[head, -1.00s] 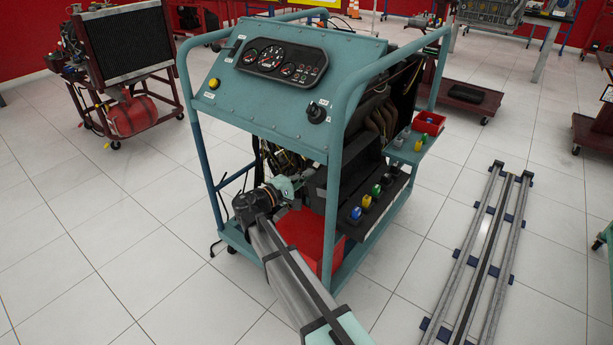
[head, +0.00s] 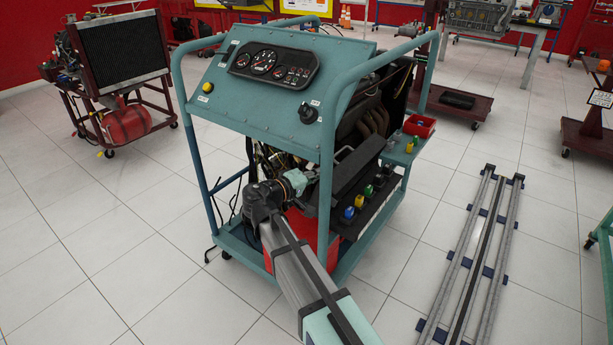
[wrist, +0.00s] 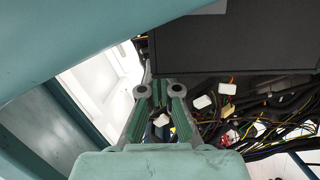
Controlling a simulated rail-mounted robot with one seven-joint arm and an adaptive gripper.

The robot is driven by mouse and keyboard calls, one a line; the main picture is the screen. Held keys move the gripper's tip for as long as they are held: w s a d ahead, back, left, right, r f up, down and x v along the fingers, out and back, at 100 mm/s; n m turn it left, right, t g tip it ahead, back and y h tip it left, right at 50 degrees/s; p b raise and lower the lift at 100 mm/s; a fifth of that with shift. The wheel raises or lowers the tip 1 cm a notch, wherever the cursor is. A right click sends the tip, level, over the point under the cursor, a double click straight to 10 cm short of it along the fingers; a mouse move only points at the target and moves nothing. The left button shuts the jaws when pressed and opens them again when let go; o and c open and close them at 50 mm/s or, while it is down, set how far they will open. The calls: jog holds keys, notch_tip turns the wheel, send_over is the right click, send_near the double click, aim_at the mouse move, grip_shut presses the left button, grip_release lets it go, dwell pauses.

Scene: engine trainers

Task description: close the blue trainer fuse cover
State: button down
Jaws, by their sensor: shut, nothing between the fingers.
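The blue trainer (head: 270,120) is a blue-framed engine stand in the middle of the head view. A black panel, which looks like the fuse cover (head: 357,164), slants upward inside its right side, above a dark shelf; it appears raised. In the wrist view a large flat black panel (wrist: 240,45), probably the same cover, fills the upper right. My gripper (head: 313,176) reaches into the frame beside the cover's left end. In the wrist view my gripper (wrist: 160,84) is shut and empty, near the panel's left lower edge. I cannot tell whether it touches the panel.
Blue frame bars (wrist: 60,115) pass close on the left in the wrist view. Loose wiring (wrist: 255,118) lies below the panel. Coloured knobs (head: 358,201) line the dark shelf. A red box (head: 302,235) sits below my gripper. Floor rails (head: 470,260) lie at right.

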jog(key=shift+s+d+r, duration=0.2)
jog(key=shift+s+d, duration=0.25)
jog(key=shift+d, duration=0.3)
jog(key=shift+a, duration=0.1)
